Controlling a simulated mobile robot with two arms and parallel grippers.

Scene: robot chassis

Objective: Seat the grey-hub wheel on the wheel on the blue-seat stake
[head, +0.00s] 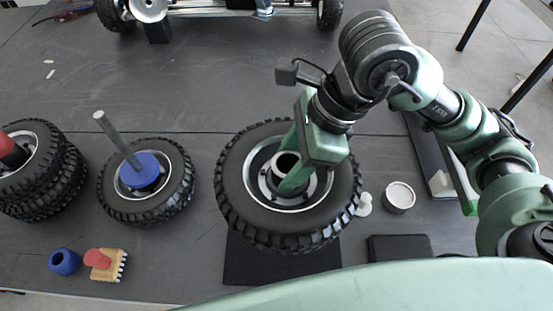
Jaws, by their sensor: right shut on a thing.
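The grey-hub wheel (236,181) is in the middle of the head view, lying flat, its rim and tyre facing up. My right gripper (288,178) reaches down into its hub and is shut on it. The wheel looks larger than the others and overlaps a black mat, so it seems raised, but I cannot tell how high. To its left, another wheel (180,185) lies flat around the blue-seat stake. The blue seat (140,171) shows in its hub, and the grey stake (117,140) rises from it, leaning up-left in the picture. My left gripper is not in view.
Stacked wheels (62,190) with a red post (10,152) stand at the far left. A blue ring (64,261) and a brush (106,264) lie at front left. The black mat (270,268) is below the held wheel. A tin (399,196) is to the right. A chassis (230,10) stands behind.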

